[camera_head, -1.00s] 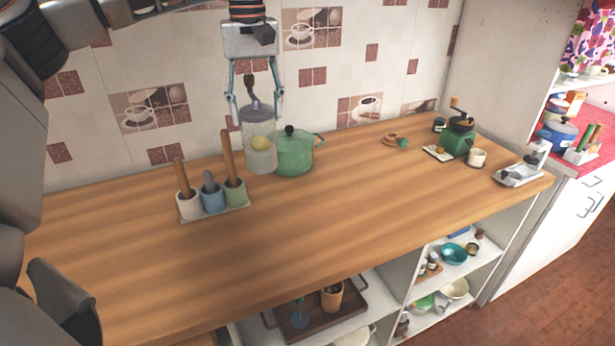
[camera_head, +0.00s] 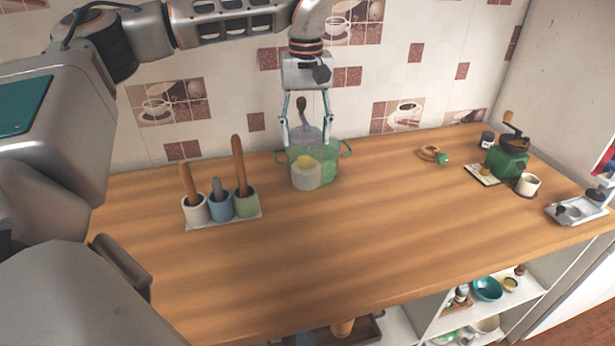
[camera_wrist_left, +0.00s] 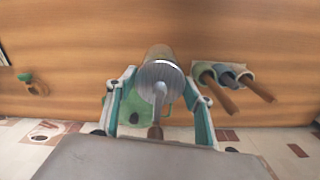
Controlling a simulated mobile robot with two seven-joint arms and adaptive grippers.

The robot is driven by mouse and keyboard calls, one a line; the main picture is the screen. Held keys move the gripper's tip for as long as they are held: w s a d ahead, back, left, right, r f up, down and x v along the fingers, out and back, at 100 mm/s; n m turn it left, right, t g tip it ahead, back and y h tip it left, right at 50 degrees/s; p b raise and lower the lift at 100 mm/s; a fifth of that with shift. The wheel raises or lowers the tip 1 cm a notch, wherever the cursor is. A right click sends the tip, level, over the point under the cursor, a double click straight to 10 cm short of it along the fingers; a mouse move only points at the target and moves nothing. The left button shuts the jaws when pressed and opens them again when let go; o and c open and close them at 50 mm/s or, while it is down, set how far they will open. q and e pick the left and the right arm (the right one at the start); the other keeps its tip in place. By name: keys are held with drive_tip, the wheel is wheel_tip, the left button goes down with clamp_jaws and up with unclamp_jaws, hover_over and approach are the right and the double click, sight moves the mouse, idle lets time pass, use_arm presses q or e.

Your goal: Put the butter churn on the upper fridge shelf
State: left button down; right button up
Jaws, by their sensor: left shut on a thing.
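The butter churn (camera_head: 306,174) is a clear jar with a grey lid, a crank with a dark wooden knob, and something yellow inside. My left gripper (camera_head: 307,143) comes down from above and is shut on the churn near its top, one finger on each side. The churn is upright, in front of the green pot; I cannot tell whether its base touches the counter. In the left wrist view, the churn's ribbed lid and crank (camera_wrist_left: 160,76) sit between the fingers. My right gripper is not in view. No fridge shelf is visible.
The green pot (camera_head: 331,172) stands close behind the churn. A green grinder (camera_head: 507,160), a white cup (camera_head: 527,184) and a grey device (camera_head: 580,210) are at the right. The counter's middle (camera_head: 370,225) is clear.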

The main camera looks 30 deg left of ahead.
sight(306, 175)
use_arm(q)
wheel_tip(306, 175, down, 12)
drive_tip(key=shift+r, duration=0.25)
idle(0.3)
drive_tip(key=shift+d+f, duration=0.1)
drive_tip(key=c, duration=0.9)
unclamp_jaws()
drive_tip(key=shift+f, duration=0.1)
